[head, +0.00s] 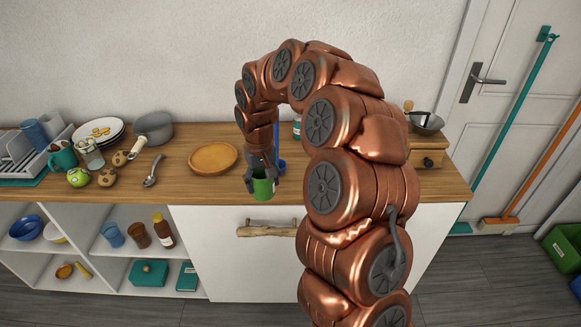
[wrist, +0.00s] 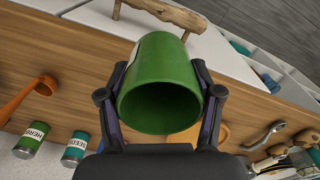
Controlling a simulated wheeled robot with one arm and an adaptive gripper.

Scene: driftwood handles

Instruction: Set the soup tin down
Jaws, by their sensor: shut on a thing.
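The soup tin is a plain green cylinder (head: 263,188) near the front edge of the wooden counter (head: 330,190). In the wrist view the tin (wrist: 165,60) fills the middle, with its dark hollow end facing the camera. My gripper (head: 262,178) is shut on the tin from above, with one finger on each side. The gripper also shows in the wrist view (wrist: 160,85). A pale label edge shows on the tin's far left there. I cannot tell whether the tin's base touches the counter or hangs just above it.
A round wooden board (head: 213,156) lies left of the tin. A blue utensil (head: 281,164) is close behind it. A driftwood handle (head: 267,230) sticks out below the counter.

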